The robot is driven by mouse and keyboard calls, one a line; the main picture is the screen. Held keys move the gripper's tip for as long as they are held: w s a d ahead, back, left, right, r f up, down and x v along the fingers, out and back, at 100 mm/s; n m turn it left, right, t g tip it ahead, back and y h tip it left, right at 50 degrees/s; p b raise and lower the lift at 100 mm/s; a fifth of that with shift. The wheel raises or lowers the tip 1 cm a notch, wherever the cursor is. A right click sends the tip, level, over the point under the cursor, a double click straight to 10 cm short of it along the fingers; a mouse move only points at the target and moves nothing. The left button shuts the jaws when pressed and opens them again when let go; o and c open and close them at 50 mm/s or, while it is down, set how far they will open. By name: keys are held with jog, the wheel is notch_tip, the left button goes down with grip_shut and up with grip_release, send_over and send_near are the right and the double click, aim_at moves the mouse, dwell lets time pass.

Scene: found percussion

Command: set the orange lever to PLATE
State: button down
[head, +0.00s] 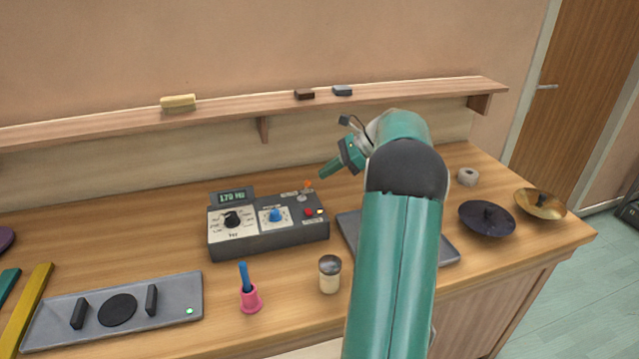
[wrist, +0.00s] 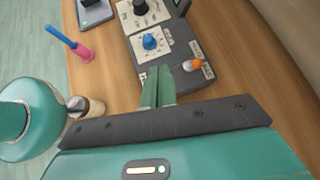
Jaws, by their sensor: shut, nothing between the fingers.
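The orange lever (head: 307,184) is a small knob near the back right corner of the dark control box (head: 270,248). In the wrist view the orange lever (wrist: 196,64) stands on a pale round base between small labels whose words I cannot read. My gripper (head: 323,176) is shut and empty, just right of and above the lever in the head view. In the wrist view my gripper's fingertips (wrist: 158,70) are together, left of the lever and apart from it. The box also has a blue knob (head: 275,215), a black knob (head: 232,219) and a display reading about 170 Hz.
A grey tray (head: 446,253) lies right of the box, partly behind my arm. A dark cymbal (head: 487,222) and a brass one (head: 541,207) are at the right. A shaker jar (head: 329,275) and pink holder (head: 250,300) stand in front. A shelf (head: 230,108) runs behind.

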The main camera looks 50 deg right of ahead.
jog(key=s+d+f+m+t, duration=0.1)
jog(key=s+d+f+m, duration=0.1)
jog(key=d, duration=0.3)
jog(key=s+d+f+m+t, duration=0.1)
jog(key=s+d+f+m, duration=0.1)
jog(key=d, duration=0.3)
jog(key=shift+s+d+f+t, duration=0.3)
jog(key=shift+s+d, duration=0.1)
jog(key=shift+s, duration=0.2)
jog(key=w+a+f, duration=0.3)
jog(key=w+a, duration=0.5)
jog(key=w, duration=0.2)
